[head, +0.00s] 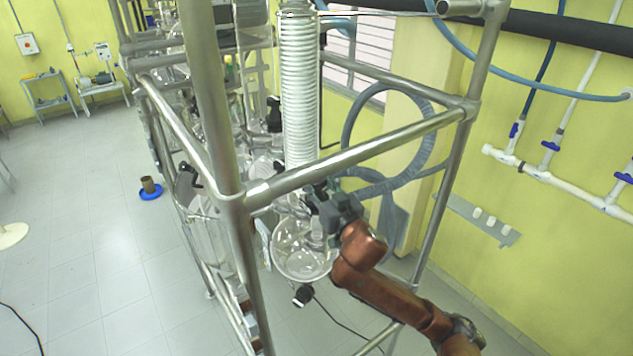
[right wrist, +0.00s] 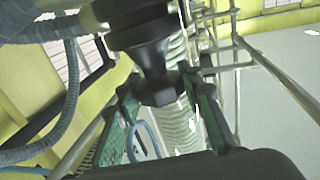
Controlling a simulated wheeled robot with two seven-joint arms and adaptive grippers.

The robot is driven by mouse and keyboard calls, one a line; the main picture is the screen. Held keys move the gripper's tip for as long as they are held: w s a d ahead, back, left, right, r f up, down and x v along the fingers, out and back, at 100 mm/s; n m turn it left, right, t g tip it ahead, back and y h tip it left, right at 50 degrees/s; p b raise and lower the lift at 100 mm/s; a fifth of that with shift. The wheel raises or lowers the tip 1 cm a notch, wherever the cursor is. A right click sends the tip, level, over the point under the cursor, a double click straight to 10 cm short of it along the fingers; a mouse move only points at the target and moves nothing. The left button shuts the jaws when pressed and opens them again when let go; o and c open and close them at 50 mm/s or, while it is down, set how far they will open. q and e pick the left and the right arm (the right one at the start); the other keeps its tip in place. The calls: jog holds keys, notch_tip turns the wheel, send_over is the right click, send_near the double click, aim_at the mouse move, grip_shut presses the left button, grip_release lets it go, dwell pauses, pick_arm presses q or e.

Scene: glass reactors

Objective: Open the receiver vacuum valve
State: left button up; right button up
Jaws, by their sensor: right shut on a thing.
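My right gripper (head: 325,203) reaches inside the metal frame, just above the round glass receiver flask (head: 302,250). In the right wrist view its green-sided fingers (right wrist: 163,92) stand on either side of a black valve knob (right wrist: 150,52), shut on its narrower end. The knob has a wide collar and a tapering neck. In the head view the gripper hides most of this knob, and I cannot tell how far it is turned. My left gripper is not in view.
A white coiled condenser (head: 299,90) rises behind the gripper. A looped blue-grey hose (head: 352,118) hangs to the right. A black drain valve (head: 302,296) sits under the flask.

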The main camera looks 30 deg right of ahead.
jog(key=c, duration=0.3)
jog(key=shift+n+y, duration=0.3)
jog(key=shift+y, duration=0.2)
jog(key=n+y, duration=0.1)
jog(key=y, duration=0.1)
jog(key=shift+n+y, duration=0.4)
jog(key=shift+n+g+y, duration=0.5)
jog(key=shift+n+y, duration=0.6)
jog(key=shift+y, duration=0.5)
jog(key=shift+n+g+y, duration=0.5)
jog(key=shift+n+y, duration=0.6)
jog(key=shift+y, duration=0.5)
jog(key=shift+r+n+g+y, duration=0.15)
jog(key=shift+n+g+y, duration=1.1)
jog(key=shift+y, duration=0.65)
jog(key=n+g+y, duration=0.4)
jog(key=n+g, duration=0.1)
jog(key=g, duration=0.1)
jog(key=shift+a+n+g+y, duration=0.1)
jog(key=shift+n+g+y, duration=0.15)
jog(key=shift+n+y, duration=0.15)
jog(key=shift+s+n+g+y, duration=0.1)
jog(key=shift+n+g+y, duration=0.25)
jog(key=shift+n+g, duration=0.8)
jog(key=shift+n+g+y, duration=0.35)
jog(key=shift+n+g, duration=0.25)
jog(key=shift+g, duration=1.05)
jog(key=shift+n+g, duration=0.3)
jog(key=shift+g, duration=0.1)
